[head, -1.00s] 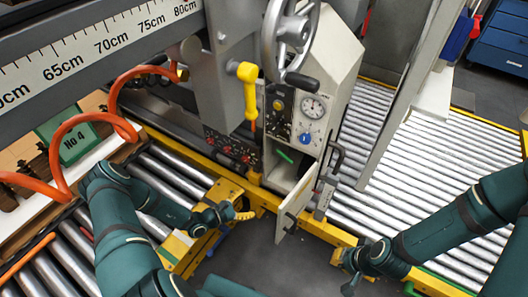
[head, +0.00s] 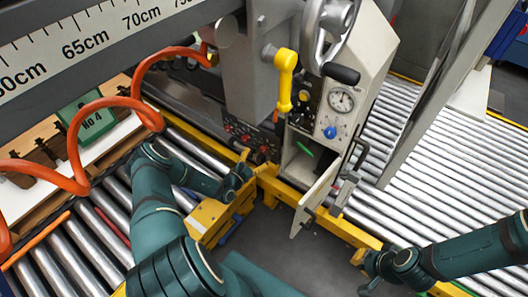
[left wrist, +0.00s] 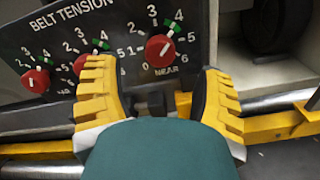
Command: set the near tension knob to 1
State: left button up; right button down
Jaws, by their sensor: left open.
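The belt tension panel (left wrist: 120,35) is dark, with three red knobs in a row in the left wrist view. The near knob (left wrist: 160,50) is the rightmost, above the label NEAR, inside a dial numbered 0 to 6 with a green mark near the top. A pale line on it seems to point up and right; its exact reading is unclear. My left gripper (left wrist: 157,82) is open, its yellow fingers spread below and to either side of the near knob, not touching it visibly. In the head view my left gripper (head: 238,178) is just below the panel (head: 250,140). My right gripper (head: 370,280) is low at right, fingers unclear.
A grey cabinet with an open door (head: 318,198) stands right of the panel. A yellow lever (head: 286,80) and handwheel (head: 328,25) are above. A yellow rail (head: 345,230) runs along the rollers. An orange hose (head: 75,150) hangs at left.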

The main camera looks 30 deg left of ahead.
aim_at(262, 151)
pick_arm(q)
jog(key=shift+w+d+b, duration=0.2)
jog(key=shift+w+b, duration=0.4)
jog(key=shift+w, duration=2.15)
jog(key=shift+c, duration=0.2)
grip_shut()
